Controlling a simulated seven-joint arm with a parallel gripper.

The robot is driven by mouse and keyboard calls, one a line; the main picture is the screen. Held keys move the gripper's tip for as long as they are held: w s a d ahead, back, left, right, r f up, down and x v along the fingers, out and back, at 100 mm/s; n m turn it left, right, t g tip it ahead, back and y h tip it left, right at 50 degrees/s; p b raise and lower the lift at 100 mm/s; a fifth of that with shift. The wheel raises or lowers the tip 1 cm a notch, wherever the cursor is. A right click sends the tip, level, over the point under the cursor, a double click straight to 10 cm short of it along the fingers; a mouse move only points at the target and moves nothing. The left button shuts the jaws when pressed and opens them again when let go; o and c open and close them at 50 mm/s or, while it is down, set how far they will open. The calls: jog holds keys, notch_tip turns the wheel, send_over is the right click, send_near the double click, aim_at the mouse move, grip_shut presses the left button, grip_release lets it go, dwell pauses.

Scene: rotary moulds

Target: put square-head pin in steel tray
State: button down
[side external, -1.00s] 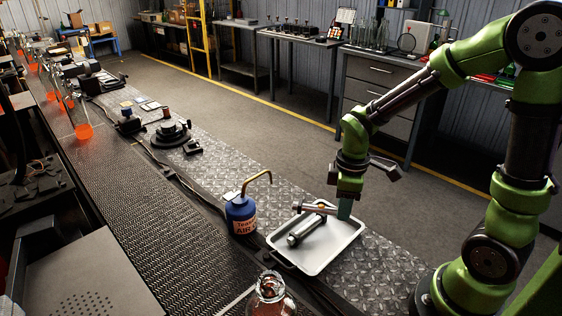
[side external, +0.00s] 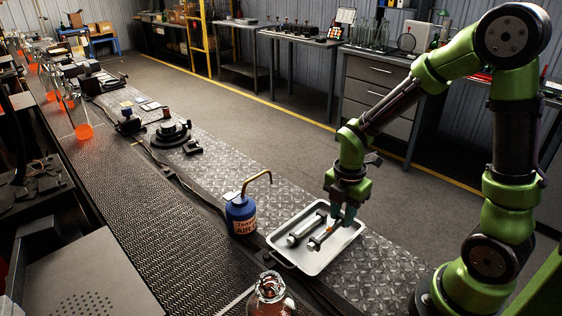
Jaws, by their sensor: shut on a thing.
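The steel tray (side external: 318,268) is a shallow light-grey tray with a raised rim on the walkway plate. My gripper (side external: 342,220) points down over the tray's right half. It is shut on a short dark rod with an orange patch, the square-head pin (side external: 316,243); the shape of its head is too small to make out. The pin lies tilted within the tray's outline, low near its floor; I cannot tell if it touches. A thicker grey metal rod (side external: 303,232) lies in the tray just left of the pin.
A blue bottle with a brass spout (side external: 241,214) stands left of the tray. A glass flask (side external: 270,290) stands in front of it. Black fixtures (side external: 171,133) stand farther back along the plate. The plate right of the tray is clear.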

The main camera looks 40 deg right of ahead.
jog(key=shift+f, duration=1.65)
jog(key=shift+f, duration=0.1)
jog(key=c, duration=1.1)
grip_release()
